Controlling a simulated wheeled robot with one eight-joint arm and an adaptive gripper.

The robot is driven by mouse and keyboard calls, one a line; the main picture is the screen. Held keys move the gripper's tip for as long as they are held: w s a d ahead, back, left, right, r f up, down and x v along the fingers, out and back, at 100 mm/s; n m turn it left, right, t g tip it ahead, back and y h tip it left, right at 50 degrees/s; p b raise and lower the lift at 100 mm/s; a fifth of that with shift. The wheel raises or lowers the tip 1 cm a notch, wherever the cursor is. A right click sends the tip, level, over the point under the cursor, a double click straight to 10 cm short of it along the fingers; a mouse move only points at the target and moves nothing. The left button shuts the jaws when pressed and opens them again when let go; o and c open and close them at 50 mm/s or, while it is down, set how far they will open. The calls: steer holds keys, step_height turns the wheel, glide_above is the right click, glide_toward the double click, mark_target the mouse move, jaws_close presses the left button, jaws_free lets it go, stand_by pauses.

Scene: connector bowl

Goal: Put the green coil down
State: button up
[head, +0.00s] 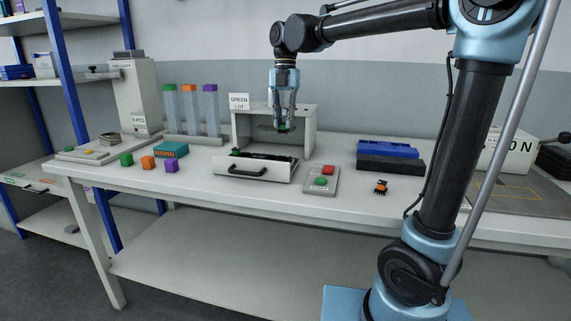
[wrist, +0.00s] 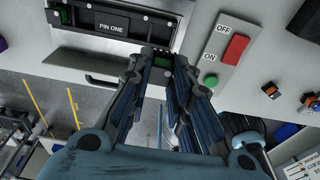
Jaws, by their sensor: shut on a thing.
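My gripper (head: 284,126) is shut on the small green coil (head: 284,128), holding it in the air in front of the grey housing (head: 309,133) and above the drawer (head: 228,167). In the wrist view the green coil (wrist: 162,62) shows between the fingertips (wrist: 160,58); most of it is hidden by the fingers. The open-topped drawer has a black handle (head: 247,171) and a dark inside. A plate reading PIN ONE (wrist: 113,24) lies inside it, with a green part (wrist: 62,15) at its left end. A sign reading GREEN LOT (head: 239,101) stands behind.
A switch box (head: 320,187) with red OFF and green ON buttons is right of the drawer. Green (head: 126,160), orange (head: 148,163) and purple (head: 171,166) blocks lie left. A blue-and-black block (head: 390,163) and small orange-black connector (head: 381,187) lie right. The front edge looks clear.

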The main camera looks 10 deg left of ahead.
steer(key=shift+s+f, duration=0.1)
steer(key=shift+f, duration=4.9)
steer(key=shift+f, duration=0.1)
steer(key=o, duration=0.9)
steer(key=shift+c, duration=0.2)
step_height(320, 180, up, 12)
steer(key=w, duration=0.2)
steer(key=shift+s, duration=0.1)
